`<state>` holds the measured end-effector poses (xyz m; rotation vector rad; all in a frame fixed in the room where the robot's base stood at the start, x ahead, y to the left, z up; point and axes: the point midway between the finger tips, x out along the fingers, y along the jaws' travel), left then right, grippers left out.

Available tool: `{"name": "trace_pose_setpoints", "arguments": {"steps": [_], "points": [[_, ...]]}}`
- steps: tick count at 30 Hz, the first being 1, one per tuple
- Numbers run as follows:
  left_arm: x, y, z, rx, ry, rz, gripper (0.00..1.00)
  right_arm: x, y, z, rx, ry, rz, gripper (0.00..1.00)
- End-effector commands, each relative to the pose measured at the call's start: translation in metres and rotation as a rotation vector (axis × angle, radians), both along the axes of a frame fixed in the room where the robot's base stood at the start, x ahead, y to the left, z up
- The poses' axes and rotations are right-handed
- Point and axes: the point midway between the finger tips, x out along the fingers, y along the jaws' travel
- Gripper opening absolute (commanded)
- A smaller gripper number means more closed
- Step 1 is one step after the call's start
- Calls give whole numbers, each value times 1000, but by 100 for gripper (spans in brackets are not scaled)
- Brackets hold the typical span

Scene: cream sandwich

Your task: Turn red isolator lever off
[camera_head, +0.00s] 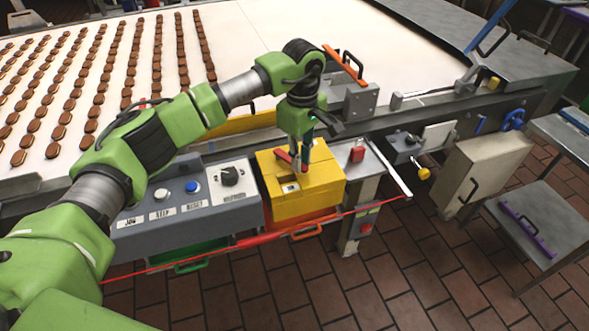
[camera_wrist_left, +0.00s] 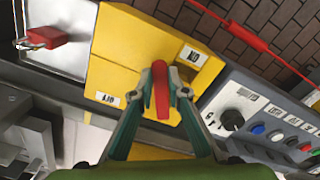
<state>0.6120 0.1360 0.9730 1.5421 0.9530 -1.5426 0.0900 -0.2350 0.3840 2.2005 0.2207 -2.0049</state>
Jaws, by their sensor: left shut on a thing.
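The yellow isolator box (camera_head: 325,178) stands at the right end of the grey control panel; its yellow face fills the middle of the left wrist view (camera_wrist_left: 135,50). The red lever (camera_wrist_left: 161,92) is on this face, between an ON label (camera_wrist_left: 193,55) and a second small label (camera_wrist_left: 108,99) that I cannot read clearly. My left gripper (camera_wrist_left: 160,78) is shut on the red lever, with one finger on each side. In the head view, the left gripper (camera_head: 300,157) points down at the box and partly hides the lever (camera_head: 284,157). My right gripper is not in view.
The grey panel (camera_head: 160,205) with buttons and a black rotary knob (camera_head: 231,176) adjoins the box. A red padlock (camera_head: 357,154) is on the other side. A red cord (camera_head: 180,267) runs along the front. A conveyor with rows of brown biscuits (camera_head: 130,55) lies behind.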

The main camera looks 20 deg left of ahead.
Motion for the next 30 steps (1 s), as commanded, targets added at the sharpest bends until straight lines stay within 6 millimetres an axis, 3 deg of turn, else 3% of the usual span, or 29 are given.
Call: {"name": "trace_pose_setpoints", "arguments": {"steps": [3,12,30], "points": [[9,-4,-3,0,-3,111,0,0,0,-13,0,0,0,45],[31,-8,-1,0,-2,397,0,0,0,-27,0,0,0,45],[69,-1,1,-1,-2,910,0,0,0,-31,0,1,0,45]]}}
